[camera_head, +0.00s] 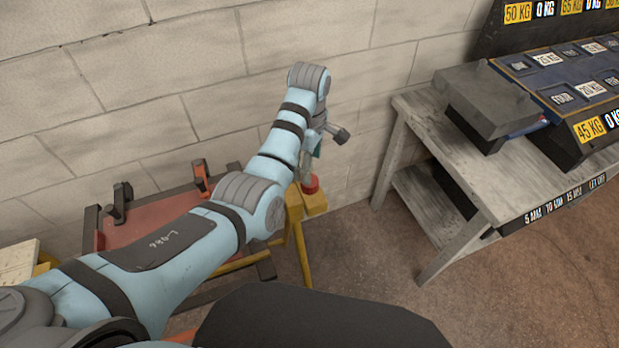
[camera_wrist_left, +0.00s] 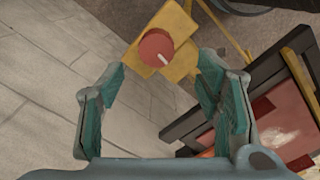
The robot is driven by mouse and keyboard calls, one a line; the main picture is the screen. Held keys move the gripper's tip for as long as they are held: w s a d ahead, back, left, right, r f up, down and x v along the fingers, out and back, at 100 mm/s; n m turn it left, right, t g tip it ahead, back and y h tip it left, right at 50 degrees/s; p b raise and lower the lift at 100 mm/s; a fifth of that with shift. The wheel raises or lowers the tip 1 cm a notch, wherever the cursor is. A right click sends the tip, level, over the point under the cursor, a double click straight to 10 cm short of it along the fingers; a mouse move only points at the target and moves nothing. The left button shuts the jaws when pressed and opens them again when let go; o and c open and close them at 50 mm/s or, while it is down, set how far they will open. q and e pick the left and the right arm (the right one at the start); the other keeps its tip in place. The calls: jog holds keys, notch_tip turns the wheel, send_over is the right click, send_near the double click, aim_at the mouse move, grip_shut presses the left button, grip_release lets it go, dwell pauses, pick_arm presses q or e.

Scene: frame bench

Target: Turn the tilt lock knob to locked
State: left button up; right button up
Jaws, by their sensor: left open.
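The tilt lock knob is a round red knob (camera_wrist_left: 155,48) with a white pointer line, set on a yellow bracket (camera_wrist_left: 180,30) in the left wrist view. In the head view the red knob (camera_head: 310,184) shows at the top of the yellow frame, just below my left gripper (camera_head: 312,160). In the left wrist view my left gripper (camera_wrist_left: 158,90) is open and empty, with teal pads on its fingers. The knob lies beyond the fingertips, toward the top of that view, and no finger appears to touch it. No lock marking is readable. My right gripper is not seen.
A block wall (camera_head: 200,60) stands close behind the frame. A red panel (camera_head: 150,225) with dark posts lies left of the knob, partly behind my left arm. A grey wooden table (camera_head: 430,140) with scales stands at the right. Bare floor (camera_head: 370,250) lies between.

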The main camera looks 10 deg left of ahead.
aim_at(313, 188)
pick_arm(q)
jog(key=f, duration=0.4)
jog(key=shift+s+f+b, duration=0.25)
jog(key=shift+s+b, duration=0.1)
jog(key=f, duration=0.1)
jog(key=w+f, duration=0.1)
jog(key=f, duration=0.1)
jog(key=shift+w+f+b, duration=0.25)
jog(key=shift+w+b, duration=0.1)
jog(key=shift+w, duration=0.05)
jog(key=shift+s+r, duration=0.15)
jog(key=shift+s, duration=0.05)
jog(key=shift+s+r, duration=0.15)
jog(key=shift+c, duration=1.2)
jog(key=shift+s, duration=0.1)
jog(key=c, duration=0.7)
jog(key=shift+c, duration=1.1)
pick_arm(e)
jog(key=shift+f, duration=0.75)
